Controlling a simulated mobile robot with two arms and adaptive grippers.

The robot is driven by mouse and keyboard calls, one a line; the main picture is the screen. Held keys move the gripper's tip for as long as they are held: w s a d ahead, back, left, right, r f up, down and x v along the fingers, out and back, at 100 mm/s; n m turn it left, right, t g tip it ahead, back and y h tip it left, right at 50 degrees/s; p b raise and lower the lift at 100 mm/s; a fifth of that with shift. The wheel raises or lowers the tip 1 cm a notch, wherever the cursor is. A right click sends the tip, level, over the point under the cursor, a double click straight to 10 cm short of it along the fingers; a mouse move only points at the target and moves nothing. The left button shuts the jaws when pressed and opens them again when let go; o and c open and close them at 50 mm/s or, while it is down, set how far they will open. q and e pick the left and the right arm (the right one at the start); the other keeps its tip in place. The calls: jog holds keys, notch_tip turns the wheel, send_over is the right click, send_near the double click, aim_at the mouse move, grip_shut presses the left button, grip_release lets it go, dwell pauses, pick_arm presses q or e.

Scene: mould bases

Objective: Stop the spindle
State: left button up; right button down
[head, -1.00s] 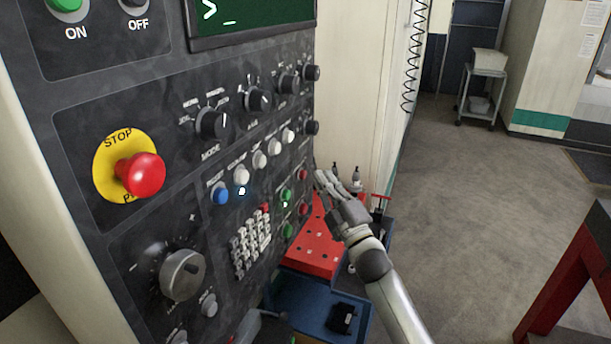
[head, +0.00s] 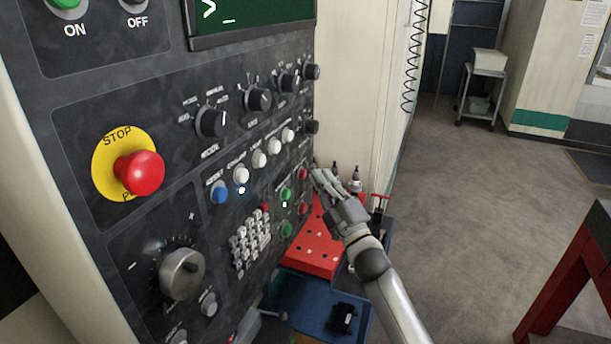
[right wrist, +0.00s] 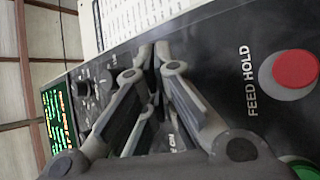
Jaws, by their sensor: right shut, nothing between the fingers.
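The dark control panel (head: 160,110) fills the left of the head view. A column of red and green buttons is at its right edge: an upper red button (head: 302,174), a lower red button (head: 303,208) and a green button (head: 286,194) with a small light below it. My right gripper (head: 316,172) is shut and empty, its tips close to the upper red button; I cannot tell if they touch. In the right wrist view a red button (right wrist: 295,68) labelled FEED HOLD is right of the shut fingers. I cannot read a spindle label. My left gripper is not in view.
A large red stop button (head: 140,173) on a yellow disc, knobs and a keypad (head: 251,243) are also on the panel. Below are a red tool block (head: 318,250) and a blue tray (head: 295,290).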

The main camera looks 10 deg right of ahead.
jog(key=shift+w+a, duration=0.15)
jog(key=shift+a, duration=0.05)
jog(key=shift+w+a+b, duration=0.2)
jog(key=shift+a+b, duration=0.1)
jog(key=shift+a, duration=0.05)
dwell(0.7)
jog(key=shift+s+d, duration=0.1)
jog(key=shift+d, duration=0.1)
jog(key=shift+s+d+p, duration=0.3)
jog(key=shift+s+d, duration=0.1)
jog(key=shift+d, duration=0.1)
jog(key=shift+s+d+p, duration=0.35)
jog(key=shift+s+d, duration=0.35)
jog(key=shift+d, duration=0.35)
jog(key=shift+s+d+p, duration=0.35)
jog(key=shift+s+d, duration=0.35)
jog(key=shift+d, duration=0.3)
